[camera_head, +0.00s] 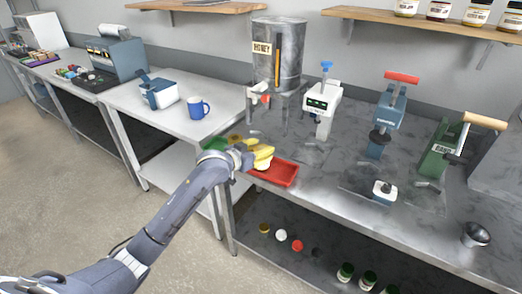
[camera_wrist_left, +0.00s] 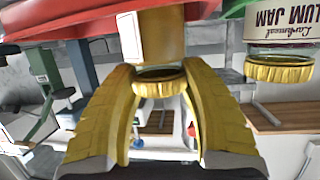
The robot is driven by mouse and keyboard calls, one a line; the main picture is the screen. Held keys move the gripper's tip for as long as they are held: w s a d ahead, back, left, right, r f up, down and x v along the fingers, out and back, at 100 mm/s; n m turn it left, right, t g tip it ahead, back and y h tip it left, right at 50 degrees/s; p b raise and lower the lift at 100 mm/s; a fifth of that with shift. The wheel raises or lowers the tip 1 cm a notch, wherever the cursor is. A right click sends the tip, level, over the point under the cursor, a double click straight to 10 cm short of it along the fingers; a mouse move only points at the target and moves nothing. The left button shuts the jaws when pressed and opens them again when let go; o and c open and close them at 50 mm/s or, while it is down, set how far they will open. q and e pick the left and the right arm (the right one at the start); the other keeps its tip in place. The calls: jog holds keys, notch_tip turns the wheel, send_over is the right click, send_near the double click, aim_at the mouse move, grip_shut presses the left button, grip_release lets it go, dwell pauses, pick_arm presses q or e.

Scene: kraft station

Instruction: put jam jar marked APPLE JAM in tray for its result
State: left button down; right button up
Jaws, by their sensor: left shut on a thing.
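My left gripper (camera_head: 262,157) has yellow fingers, also seen in the left wrist view (camera_wrist_left: 165,95). It is shut on a jar with a gold lid (camera_wrist_left: 160,82) and an amber body (camera_wrist_left: 162,38). The jar's white label is turned away and I cannot read it. The gripper and jar are at the left part of the red tray (camera_head: 285,175); I cannot tell whether the jar touches the tray. The green tray (camera_head: 214,144) is to the left, partly hidden. A jar labelled PLUM JAM (camera_wrist_left: 285,38) shows at the right in the left wrist view. My right gripper is not in view.
A steel tank marked HONEY (camera_head: 277,55) stands behind the trays. A white device (camera_head: 322,105), a blue press (camera_head: 388,115) and a green press (camera_head: 445,145) stand to the right. A blue mug (camera_head: 198,107) is on the left table.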

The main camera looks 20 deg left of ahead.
pick_arm(q)
jog(key=shift+f, duration=0.15)
jog(key=c, duration=0.7)
grip_release()
jog(key=shift+f, duration=0.1)
